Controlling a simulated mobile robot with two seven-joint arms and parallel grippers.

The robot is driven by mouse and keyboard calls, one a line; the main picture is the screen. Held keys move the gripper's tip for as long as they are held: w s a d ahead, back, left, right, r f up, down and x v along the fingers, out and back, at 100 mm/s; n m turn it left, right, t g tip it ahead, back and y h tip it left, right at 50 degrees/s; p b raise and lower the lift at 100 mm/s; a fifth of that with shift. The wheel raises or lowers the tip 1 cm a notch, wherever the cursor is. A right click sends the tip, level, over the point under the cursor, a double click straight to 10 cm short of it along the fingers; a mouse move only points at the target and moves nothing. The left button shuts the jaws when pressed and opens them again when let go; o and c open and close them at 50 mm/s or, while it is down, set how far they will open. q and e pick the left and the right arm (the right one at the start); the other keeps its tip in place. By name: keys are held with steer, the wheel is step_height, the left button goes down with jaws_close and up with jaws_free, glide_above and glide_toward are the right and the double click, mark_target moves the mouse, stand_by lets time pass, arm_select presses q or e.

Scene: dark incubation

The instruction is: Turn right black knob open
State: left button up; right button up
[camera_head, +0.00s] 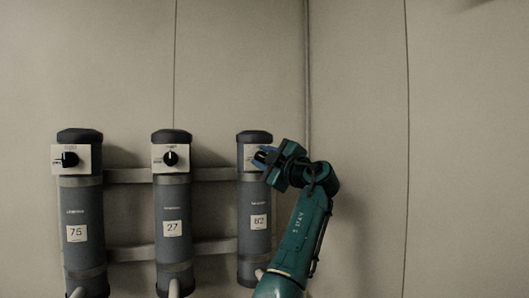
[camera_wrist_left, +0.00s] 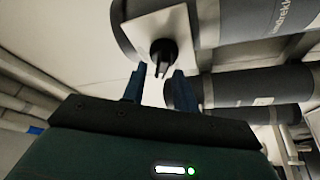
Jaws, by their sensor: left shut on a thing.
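The right black knob (camera_wrist_left: 163,52) sits on a white plate at the top of the right grey cylinder (camera_head: 254,195). In the head view the plate (camera_head: 247,153) shows only in part, and my gripper covers the knob. My left gripper (camera_head: 264,157) is at this plate, coming from the right side, its blue fingers shut on the knob. In the left wrist view the fingers (camera_wrist_left: 157,80) stand either side of the knob's lower part. The knob's exact angle is hard to tell. My right gripper is out of view.
Two similar cylinders stand to the left, with a middle knob (camera_head: 170,158) and a left knob (camera_head: 70,159) on white plates. Horizontal rails (camera_head: 127,175) run behind the cylinders along the panelled wall. The wall to the right of my arm is bare.

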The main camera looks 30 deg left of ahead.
arm_select(q)
steer(key=n+g+p, duration=0.1)
steer(key=n, duration=0.2)
steer(key=shift+r+h+p, duration=0.1)
steer(key=shift+h+p, duration=0.2)
steer(key=shift+n+g+h+p, duration=0.3)
steer(key=shift+n+p, duration=0.05)
steer(key=shift+n, duration=0.45)
steer(key=shift+n+p, duration=0.3)
steer(key=shift+n, duration=0.2)
steer(key=shift+f+n+h, duration=0.2)
steer(key=shift+n+h, duration=0.1)
steer(key=shift+n, duration=0.1)
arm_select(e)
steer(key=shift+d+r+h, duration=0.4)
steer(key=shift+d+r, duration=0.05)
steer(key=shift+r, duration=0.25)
arm_select(q)
steer(key=o, duration=0.6)
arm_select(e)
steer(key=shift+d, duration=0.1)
arm_select(q)
steer(key=b+v, duration=0.2)
steer(key=v, duration=1.1)
steer(key=shift+b, duration=0.35)
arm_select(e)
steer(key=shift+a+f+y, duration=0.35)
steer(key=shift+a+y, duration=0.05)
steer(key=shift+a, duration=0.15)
